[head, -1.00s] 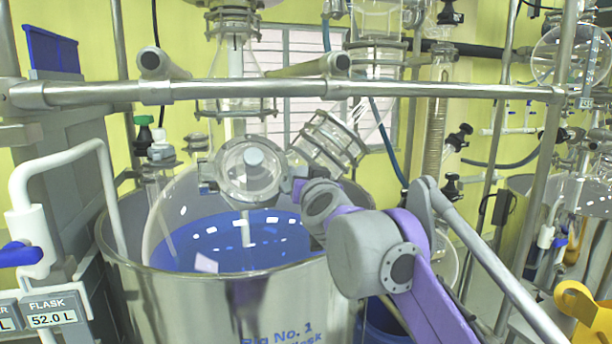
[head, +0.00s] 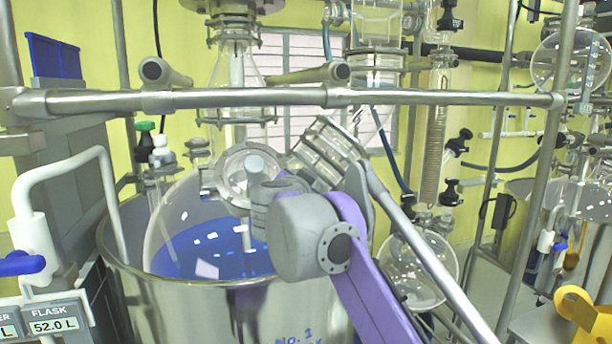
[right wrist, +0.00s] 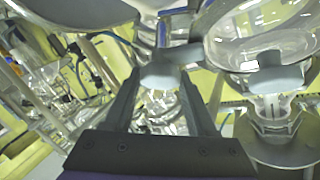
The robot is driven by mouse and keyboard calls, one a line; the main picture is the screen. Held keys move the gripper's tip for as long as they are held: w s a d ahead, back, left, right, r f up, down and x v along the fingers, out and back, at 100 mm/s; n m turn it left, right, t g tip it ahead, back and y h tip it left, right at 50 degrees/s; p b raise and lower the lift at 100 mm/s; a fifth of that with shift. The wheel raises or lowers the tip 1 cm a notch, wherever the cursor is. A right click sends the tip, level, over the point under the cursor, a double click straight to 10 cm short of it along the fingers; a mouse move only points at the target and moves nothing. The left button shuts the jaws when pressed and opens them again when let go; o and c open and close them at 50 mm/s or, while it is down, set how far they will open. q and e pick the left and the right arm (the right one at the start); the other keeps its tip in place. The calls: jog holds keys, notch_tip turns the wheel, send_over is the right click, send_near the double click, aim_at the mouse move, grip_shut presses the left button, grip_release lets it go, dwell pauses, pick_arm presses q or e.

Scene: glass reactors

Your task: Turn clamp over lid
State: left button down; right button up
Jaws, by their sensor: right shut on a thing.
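The round glass lid (head: 236,174), with a grey knob at its middle, covers the tilted port of the big glass flask (head: 178,226). In the head view my right gripper (head: 280,186) is at the lid's right edge, mostly hidden by my own arm. In the right wrist view its two dark fingers (right wrist: 160,84) close on a grey metal piece (right wrist: 165,74) that looks like the clamp, with a blue part just beyond it. The clamp's full shape, and how far it lies over the lid, cannot be made out. My left gripper is not in view.
The flask sits in a steel bath (head: 220,296) and holds blue liquid. A metal rail (head: 420,97) crosses in front of the glassware. A second glass port (head: 328,151) is close behind my arm, and a round glass flask (head: 418,268) stands to the right.

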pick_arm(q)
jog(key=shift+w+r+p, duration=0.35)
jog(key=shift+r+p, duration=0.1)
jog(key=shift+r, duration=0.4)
pick_arm(e)
jog(key=shift+r+m+g+h, duration=0.15)
jog(key=shift+m+g+h, duration=0.25)
jog(key=shift+m, duration=0.5)
jog(key=o, duration=1.4)
jog(key=shift+s+a, duration=0.15)
jog(key=shift+s, duration=0.4)
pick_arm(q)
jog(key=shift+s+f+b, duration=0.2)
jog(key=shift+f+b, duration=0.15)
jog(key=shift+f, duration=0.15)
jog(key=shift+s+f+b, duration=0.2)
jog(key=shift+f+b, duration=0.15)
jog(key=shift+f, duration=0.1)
pick_arm(e)
jog(key=v, duration=0.9)
jog(key=shift+s+a+r, duration=0.1)
jog(key=shift+s, duration=0.2)
